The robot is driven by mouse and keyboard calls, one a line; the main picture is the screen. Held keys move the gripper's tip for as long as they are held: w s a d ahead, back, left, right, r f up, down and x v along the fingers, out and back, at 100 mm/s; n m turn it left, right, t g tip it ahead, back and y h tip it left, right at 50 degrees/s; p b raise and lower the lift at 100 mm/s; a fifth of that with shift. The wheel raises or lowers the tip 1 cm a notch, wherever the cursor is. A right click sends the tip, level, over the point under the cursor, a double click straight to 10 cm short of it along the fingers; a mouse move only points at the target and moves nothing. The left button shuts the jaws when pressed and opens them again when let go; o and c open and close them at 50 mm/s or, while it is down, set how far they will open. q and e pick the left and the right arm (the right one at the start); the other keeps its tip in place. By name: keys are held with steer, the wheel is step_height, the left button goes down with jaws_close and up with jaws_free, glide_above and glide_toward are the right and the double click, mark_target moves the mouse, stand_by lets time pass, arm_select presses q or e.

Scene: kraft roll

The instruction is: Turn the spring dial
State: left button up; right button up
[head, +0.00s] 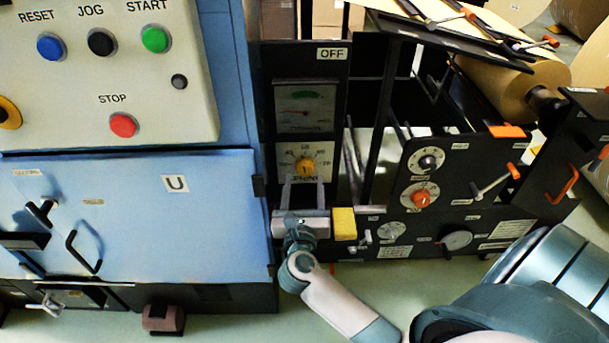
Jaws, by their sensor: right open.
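A dial with a yellow-orange knob (305,166) sits on a cream scale plate on the dark upright panel, with numbers around it. A label below the knob is partly covered and hard to read. My right gripper (304,181) is in front of this panel, its fingers pointing up toward the dial. My left gripper is not in view.
A gauge (306,106) is above the dial, under an OFF label. A yellow block (344,223) is just right of my right gripper. A black dial (426,160) and an orange dial (421,198) are further right. A blue cabinet (130,215) stands left.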

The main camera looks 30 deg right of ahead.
mark_target(305, 172)
steer(key=shift+x, duration=1.05)
steer(key=shift+w+d, duration=0.3)
steer(key=shift+w, duration=0.05)
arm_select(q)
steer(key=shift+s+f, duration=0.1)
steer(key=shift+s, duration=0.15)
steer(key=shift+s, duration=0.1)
arm_select(e)
steer(key=shift+c, duration=0.9)
steer(key=c, duration=0.9)
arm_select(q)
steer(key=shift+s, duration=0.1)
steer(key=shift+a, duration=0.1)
